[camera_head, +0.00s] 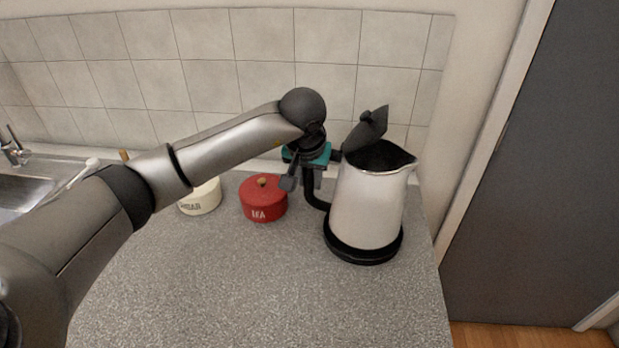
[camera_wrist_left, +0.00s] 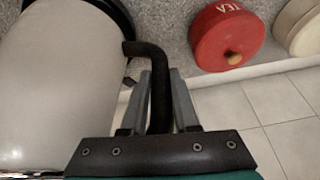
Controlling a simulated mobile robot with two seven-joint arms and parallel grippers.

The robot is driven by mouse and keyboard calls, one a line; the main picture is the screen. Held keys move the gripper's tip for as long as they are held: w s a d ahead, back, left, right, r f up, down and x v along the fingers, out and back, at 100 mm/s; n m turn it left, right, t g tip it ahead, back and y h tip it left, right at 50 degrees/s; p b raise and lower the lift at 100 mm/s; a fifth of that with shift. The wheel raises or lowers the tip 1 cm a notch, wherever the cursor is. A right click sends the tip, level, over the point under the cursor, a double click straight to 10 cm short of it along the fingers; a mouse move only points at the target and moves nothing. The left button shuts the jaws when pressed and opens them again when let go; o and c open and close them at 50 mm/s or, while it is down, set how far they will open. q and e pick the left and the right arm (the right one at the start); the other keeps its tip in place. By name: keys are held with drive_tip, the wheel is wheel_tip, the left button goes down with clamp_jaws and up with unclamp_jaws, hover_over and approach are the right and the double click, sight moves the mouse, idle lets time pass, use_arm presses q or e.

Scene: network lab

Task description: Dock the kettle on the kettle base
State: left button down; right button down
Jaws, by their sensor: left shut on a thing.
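The kettle (camera_head: 366,208) is white-grey with a black handle on its left and its black lid swung open. It stands upright at the right end of the counter, over the black kettle base (camera_head: 362,252). From these views I cannot tell whether it is fully seated or slightly above the base. My left gripper (camera_head: 306,176) is shut on the kettle's handle. The left wrist view shows the handle (camera_wrist_left: 159,85) between the two fingers (camera_wrist_left: 160,100), with the kettle body (camera_wrist_left: 62,80) at the left. My right gripper is not in view.
A red tea canister (camera_head: 263,199) stands left of the kettle, and a cream canister (camera_head: 201,198) stands left of that, partly behind my arm. A sink (camera_head: 22,191) is at the far left. The counter's front middle (camera_head: 250,290) is clear. Its right edge is close to the kettle.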

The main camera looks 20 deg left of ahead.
use_arm(q)
drive_tip(key=shift+w+f+b, duration=0.1)
drive_tip(key=shift+f+b, duration=0.2)
drive_tip(key=shift+b, duration=0.1)
drive_tip(key=c, duration=0.9)
unclamp_jaws()
drive_tip(key=shift+c, duration=0.2)
drive_tip(key=shift+s+f, duration=0.2)
drive_tip(key=shift+f, duration=0.1)
drive_tip(key=shift+p+v, duration=0.85)
drive_tip(key=shift+v, duration=0.2)
drive_tip(key=a+p+v, duration=0.1)
drive_tip(key=p+v, duration=0.5)
drive_tip(key=v, duration=0.3)
drive_tip(key=shift+d, duration=0.4)
